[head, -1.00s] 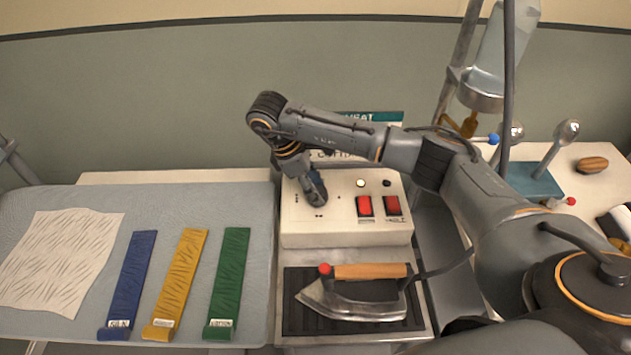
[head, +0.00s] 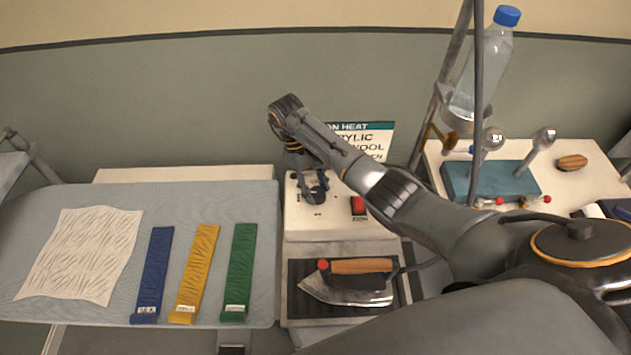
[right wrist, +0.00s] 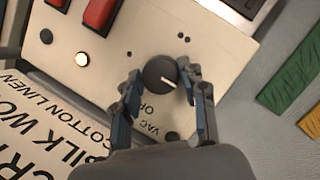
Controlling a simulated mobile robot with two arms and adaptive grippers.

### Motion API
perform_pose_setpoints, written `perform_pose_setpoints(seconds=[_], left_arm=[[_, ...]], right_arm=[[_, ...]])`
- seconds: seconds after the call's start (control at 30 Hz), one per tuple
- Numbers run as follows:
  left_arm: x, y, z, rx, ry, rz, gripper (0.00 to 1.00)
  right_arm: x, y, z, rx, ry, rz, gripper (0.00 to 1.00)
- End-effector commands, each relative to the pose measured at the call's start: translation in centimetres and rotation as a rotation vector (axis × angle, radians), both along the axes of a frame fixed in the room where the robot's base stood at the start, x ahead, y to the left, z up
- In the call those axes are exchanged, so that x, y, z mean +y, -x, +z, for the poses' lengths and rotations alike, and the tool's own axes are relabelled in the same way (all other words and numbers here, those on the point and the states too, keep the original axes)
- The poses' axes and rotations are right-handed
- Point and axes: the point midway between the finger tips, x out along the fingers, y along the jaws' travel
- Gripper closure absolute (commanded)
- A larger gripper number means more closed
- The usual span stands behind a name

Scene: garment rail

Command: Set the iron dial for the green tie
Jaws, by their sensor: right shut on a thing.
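The green tie (head: 238,270) lies flat at the right end of a row of ties, beside a blue tie (head: 153,272) and a yellow tie (head: 195,270). Its end label is too small to read. The round dark dial (right wrist: 158,72) has a white pointer line aimed to the lower right in the right wrist view. My right gripper (right wrist: 162,76) is shut on the dial, one finger on each side; it also shows over the control box in the head view (head: 314,188). The iron (head: 348,284) rests on its dark pad. My left gripper is not in view.
The control box (head: 310,225) carries red switches (head: 358,205) and a lit lamp (right wrist: 82,59). A heat chart (head: 370,135) stands behind, partly hidden by my arm. A clamped bottle (head: 482,75) and a teal block (head: 490,180) are on the right. A wrinkled cloth (head: 82,255) lies left.

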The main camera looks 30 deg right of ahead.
Motion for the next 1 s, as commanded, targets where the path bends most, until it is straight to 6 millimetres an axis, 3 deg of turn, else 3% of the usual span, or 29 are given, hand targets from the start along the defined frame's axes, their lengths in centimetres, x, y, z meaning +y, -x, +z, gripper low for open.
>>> perform_pose_setpoints(seconds=[0.63,0.67,0.77,1.0], left_arm=[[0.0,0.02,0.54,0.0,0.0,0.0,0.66],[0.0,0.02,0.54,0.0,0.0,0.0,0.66],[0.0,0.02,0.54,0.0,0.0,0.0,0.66],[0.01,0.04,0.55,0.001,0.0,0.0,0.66]], right_arm=[[-0.01,-0.11,-0.01,-0.003,0.0,-0.045,0.89],[-0.01,-0.11,-0.01,-0.004,0.0,-0.045,0.54],[-0.02,-0.1,0.01,-0.003,0.0,-0.045,0.34],[-0.03,-0.09,0.01,-0.003,0.0,-0.044,0.34]])
